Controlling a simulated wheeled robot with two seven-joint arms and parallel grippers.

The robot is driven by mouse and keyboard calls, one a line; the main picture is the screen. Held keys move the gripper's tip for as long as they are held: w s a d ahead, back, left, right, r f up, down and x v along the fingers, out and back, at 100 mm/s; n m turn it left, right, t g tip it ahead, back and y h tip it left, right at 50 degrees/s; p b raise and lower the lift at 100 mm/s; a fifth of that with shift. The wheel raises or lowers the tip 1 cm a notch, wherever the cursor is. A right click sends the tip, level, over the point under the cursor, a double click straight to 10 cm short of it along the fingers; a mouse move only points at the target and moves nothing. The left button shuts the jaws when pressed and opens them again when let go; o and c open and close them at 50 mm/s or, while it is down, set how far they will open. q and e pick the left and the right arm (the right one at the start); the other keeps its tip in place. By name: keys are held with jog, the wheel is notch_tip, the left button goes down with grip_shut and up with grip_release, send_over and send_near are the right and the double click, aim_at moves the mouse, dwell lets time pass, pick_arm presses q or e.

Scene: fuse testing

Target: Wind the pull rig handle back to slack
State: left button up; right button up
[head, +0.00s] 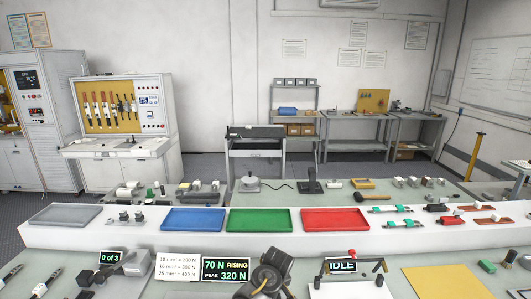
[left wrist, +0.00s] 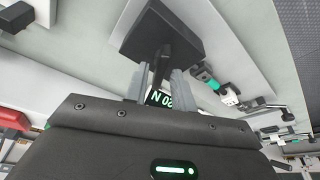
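The pull rig readout (head: 226,270) reads 70 N RISING, PEAK 320 N. A dark, rounded body just right of it at the front edge looks like my left gripper (head: 265,276); its fingers cannot be made out there. In the left wrist view my left gripper (left wrist: 160,82) shows two grey fingers standing apart. Part of the readout (left wrist: 161,99) shows upside down in the gap, with a dark stem and black block (left wrist: 165,38) beyond. I see nothing clearly held between the fingers. I cannot make out the rig handle. My right gripper is not in view.
Blue (head: 193,219), green (head: 262,220) and red (head: 335,221) trays line the white shelf behind. A grey device with a "0 of 3" display (head: 110,257) stands left. An IDLE display (head: 342,266) and a yellow mat (head: 447,281) are to the right.

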pick_arm(q)
jog(key=shift+r, duration=0.15)
notch_tip(320, 180, up, 3)
jog(key=p, duration=0.3)
jog(key=shift+r, duration=1.35)
